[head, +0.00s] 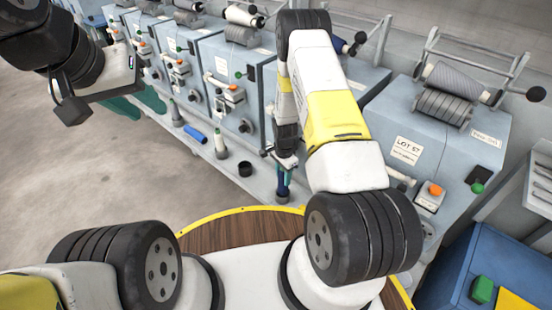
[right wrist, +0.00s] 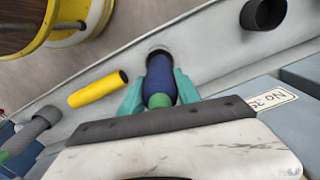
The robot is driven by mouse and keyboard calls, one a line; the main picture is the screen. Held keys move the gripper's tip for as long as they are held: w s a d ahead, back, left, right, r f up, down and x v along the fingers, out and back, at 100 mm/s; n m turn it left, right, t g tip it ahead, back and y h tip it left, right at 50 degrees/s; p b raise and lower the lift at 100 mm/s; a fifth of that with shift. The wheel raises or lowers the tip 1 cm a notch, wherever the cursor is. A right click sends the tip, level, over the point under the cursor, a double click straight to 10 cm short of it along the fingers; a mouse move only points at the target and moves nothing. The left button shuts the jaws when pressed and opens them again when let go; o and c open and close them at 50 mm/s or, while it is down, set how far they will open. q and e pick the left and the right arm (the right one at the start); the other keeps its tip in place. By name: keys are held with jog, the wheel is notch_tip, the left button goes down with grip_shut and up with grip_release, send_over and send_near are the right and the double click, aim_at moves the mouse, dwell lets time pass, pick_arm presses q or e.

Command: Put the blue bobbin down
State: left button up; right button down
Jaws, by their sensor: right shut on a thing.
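The blue bobbin (head: 283,184) is in my right gripper (head: 285,158), low over the shelf along the machine fronts. In the right wrist view, my right gripper's teal fingers (right wrist: 159,92) are shut on either side of the blue bobbin (right wrist: 159,72), which has a green part near the palm. The bobbin's far end is at a grey ring-like rim (right wrist: 158,50); I cannot tell if it touches or sits inside it. My left gripper (head: 136,102) is at the upper left, its teal fingers apart, and nothing shows between them.
A yellow bobbin (right wrist: 98,88) lies on the shelf beside the held one. A black cup (head: 245,168) stands nearby. Another blue bobbin (head: 195,134) lies further back, near an upright pale one (head: 220,145). Grey-blue machines (head: 230,75) line the shelf's back.

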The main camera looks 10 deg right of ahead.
aim_at(283, 182)
jog(key=shift+f, duration=1.5)
jog(key=shift+f, duration=0.15)
jog(key=shift+f, duration=0.15)
jog(key=c, duration=0.9)
grip_release()
jog(key=shift+o, duration=0.2)
notch_tip(283, 182, up, 8)
jog(key=shift+r, duration=0.1)
